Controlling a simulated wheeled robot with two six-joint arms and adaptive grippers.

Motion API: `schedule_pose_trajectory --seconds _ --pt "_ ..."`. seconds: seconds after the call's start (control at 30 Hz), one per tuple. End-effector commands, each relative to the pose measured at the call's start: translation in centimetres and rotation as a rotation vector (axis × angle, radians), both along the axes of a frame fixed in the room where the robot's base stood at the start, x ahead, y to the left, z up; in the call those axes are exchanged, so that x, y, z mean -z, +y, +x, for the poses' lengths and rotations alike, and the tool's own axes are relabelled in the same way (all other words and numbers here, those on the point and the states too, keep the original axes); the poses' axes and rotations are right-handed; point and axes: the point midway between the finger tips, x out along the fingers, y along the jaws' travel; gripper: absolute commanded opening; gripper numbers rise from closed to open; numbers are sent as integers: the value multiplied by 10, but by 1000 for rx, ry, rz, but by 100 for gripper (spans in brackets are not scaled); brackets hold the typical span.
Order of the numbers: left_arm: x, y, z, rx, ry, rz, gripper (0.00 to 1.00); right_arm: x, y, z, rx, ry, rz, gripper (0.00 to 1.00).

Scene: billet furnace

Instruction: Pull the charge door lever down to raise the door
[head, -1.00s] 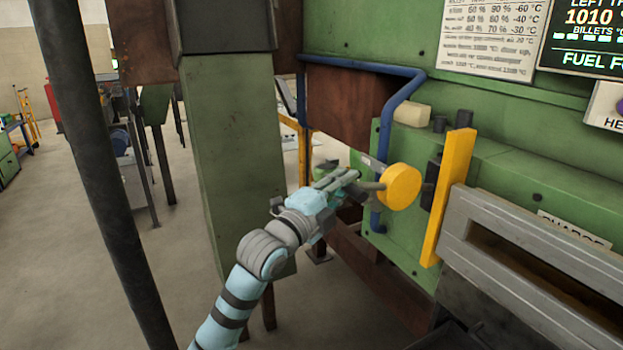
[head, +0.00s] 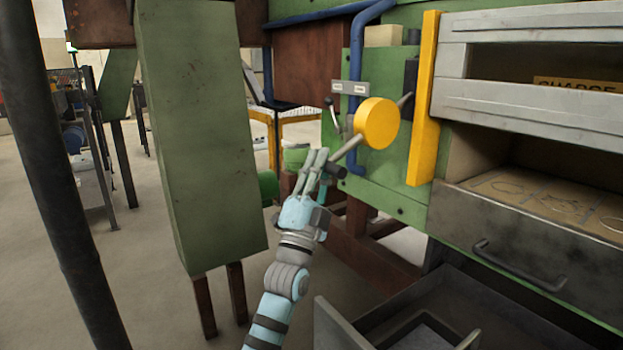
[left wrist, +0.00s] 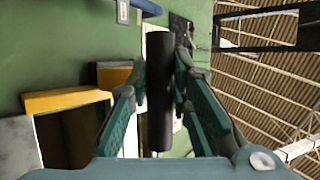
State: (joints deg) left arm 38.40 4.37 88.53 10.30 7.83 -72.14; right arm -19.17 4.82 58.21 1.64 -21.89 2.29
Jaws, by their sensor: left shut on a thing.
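The charge door lever is a metal rod (head: 346,149) coming from a round yellow disc (head: 376,123) on the green furnace wall. It slants down and left from the disc. My left gripper (head: 318,168) is shut on the lever's dark grip, a black cylinder (left wrist: 160,95) standing between the fingers in the left wrist view. The grey charge door (head: 530,112) is raised, with a slot across it and a partly hidden yellow sign (head: 580,84) behind the slot. Below it the opening shows a pale floor (head: 550,192) with marked outlines. My right gripper is out of view.
A yellow upright bar (head: 425,100) stands between the disc and the door. A blue pipe (head: 357,60) runs down behind the lever. A green post (head: 200,140) stands left of my arm. An open grey drawer (head: 335,335) juts out at the bottom.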

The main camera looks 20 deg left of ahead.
Motion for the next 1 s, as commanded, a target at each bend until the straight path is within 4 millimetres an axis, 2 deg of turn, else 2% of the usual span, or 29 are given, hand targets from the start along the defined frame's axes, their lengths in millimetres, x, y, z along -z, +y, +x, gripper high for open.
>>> schedule_pose_trajectory --seconds 0.1,0.3,0.87,0.9,1.0 --pt "17 -7 4 4 -29 -19 0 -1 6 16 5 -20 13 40" --pt "32 -11 8 0 -36 -18 0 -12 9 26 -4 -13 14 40" --pt "42 -19 13 7 -26 -17 0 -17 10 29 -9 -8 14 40" --pt "42 -19 13 7 -24 -18 25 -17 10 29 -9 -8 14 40" --pt "42 -17 12 5 -25 -17 40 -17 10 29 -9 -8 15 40"
